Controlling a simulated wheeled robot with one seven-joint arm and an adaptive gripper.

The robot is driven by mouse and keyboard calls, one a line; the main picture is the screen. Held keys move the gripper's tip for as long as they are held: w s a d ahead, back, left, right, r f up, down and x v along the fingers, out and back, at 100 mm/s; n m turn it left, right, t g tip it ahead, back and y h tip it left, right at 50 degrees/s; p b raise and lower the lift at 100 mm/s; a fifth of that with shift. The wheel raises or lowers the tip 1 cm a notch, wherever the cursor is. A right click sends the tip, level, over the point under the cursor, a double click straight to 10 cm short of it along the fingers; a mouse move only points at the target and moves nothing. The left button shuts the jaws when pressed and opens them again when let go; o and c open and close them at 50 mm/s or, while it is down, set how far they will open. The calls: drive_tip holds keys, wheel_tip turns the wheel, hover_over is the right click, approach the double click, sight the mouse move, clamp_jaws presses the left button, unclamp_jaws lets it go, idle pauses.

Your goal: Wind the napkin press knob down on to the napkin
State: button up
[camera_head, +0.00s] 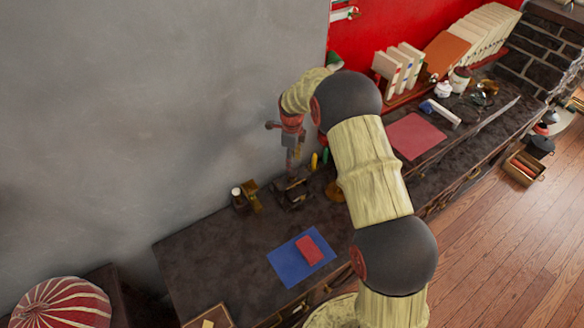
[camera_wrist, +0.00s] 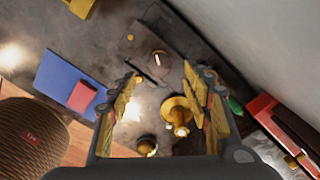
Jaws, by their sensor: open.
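In the head view the press (camera_head: 291,196) stands on the dark counter near the grey wall, below my gripper (camera_head: 292,163). My gripper also shows in the wrist view (camera_wrist: 160,84), its two yellowish-padded fingers spread with nothing between them. The fingers are apart from the knob, as far as I can tell. I cannot make out a napkin under the press.
A blue mat (camera_head: 288,268) with a red block (camera_head: 309,250) lies in front on the counter. A brass piece (camera_head: 246,197) with a white top stands left of the press. Brass items (camera_wrist: 178,112) stand close to my fingers.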

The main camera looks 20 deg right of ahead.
wheel_tip(320, 180, up, 7)
drive_tip(key=shift+f, duration=0.2)
idle(0.6)
drive_tip(key=s+n+g, duration=0.1)
drive_tip(key=s+n, duration=0.8)
drive_tip(key=n, duration=0.3)
drive_tip(key=s+r+n+t+b, duration=0.1)
drive_tip(key=s+r+n+t, duration=0.2)
drive_tip(key=s+r, duration=0.9)
drive_tip(key=s+r+n+t+b, duration=0.1)
drive_tip(key=s+r+n+t, duration=0.2)
drive_tip(key=s+r+n, duration=0.6)
drive_tip(key=shift+s+a+r+t, duration=0.35)
drive_tip(key=shift+s+r, duration=1.05)
drive_tip(key=shift+s, duration=3.15)
